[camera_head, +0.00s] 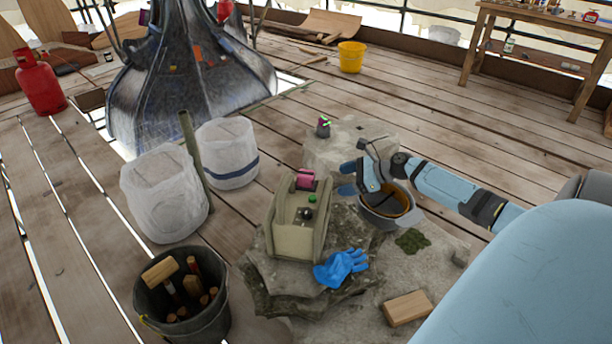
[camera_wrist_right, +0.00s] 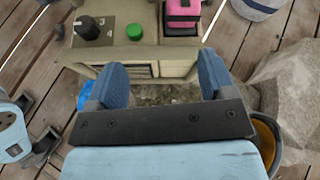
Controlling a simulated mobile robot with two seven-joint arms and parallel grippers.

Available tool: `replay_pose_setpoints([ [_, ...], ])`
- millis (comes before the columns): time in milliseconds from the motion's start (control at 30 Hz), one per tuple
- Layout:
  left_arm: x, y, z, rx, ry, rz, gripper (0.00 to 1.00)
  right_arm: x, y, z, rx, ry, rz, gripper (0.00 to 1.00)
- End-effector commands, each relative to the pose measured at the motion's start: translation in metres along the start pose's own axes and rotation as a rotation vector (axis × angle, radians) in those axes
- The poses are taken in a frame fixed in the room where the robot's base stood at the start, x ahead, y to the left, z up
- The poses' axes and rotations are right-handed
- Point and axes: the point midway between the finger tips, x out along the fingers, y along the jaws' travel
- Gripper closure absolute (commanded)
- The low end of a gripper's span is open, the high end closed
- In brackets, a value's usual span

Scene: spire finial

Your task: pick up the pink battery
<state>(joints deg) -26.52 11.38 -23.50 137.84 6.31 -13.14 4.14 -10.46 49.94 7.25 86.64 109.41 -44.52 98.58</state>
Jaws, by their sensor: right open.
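The pink battery (camera_head: 307,179) sits at the far end of a beige charger-like box (camera_head: 290,238), which stands on a stone slab. In the right wrist view the pink battery (camera_wrist_right: 183,12) is at the top edge, partly cut off, beside a green button (camera_wrist_right: 134,31) and a black knob (camera_wrist_right: 87,28). My right gripper (camera_head: 346,179) is open, its blue fingers apart, to the right of the box. In the wrist view the gripper (camera_wrist_right: 161,75) has nothing between its fingers, and the battery lies beyond them. My left gripper is not in view.
A blue glove (camera_head: 341,268) lies before the box. A small dark item with pink and green on top (camera_head: 323,129) stands on a pale block (camera_head: 350,145). A tool bucket (camera_head: 190,318) stands at front left.

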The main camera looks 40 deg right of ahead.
Motion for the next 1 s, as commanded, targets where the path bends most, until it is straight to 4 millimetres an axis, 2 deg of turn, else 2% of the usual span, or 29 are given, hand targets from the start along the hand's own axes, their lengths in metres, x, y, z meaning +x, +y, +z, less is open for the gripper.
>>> replay_pose_setpoints([
  [33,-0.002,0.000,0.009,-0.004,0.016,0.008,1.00,0.000,-0.011,-0.004,0.053,-0.022,-0.004,0.23],
  [100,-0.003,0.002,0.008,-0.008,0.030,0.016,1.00,-0.005,-0.021,0.002,0.118,-0.050,-0.005,0.23],
  [233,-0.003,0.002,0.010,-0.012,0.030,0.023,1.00,-0.002,-0.030,0.008,0.170,-0.075,-0.004,0.23],
  [600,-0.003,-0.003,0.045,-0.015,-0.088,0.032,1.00,0.063,-0.032,0.014,0.172,-0.077,-0.005,0.23],
  [833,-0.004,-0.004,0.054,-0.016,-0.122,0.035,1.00,0.079,-0.031,0.015,0.173,-0.075,-0.004,0.23],
  [1000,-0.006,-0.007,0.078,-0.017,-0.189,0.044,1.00,0.100,-0.036,0.015,0.170,-0.076,-0.006,0.23],
])
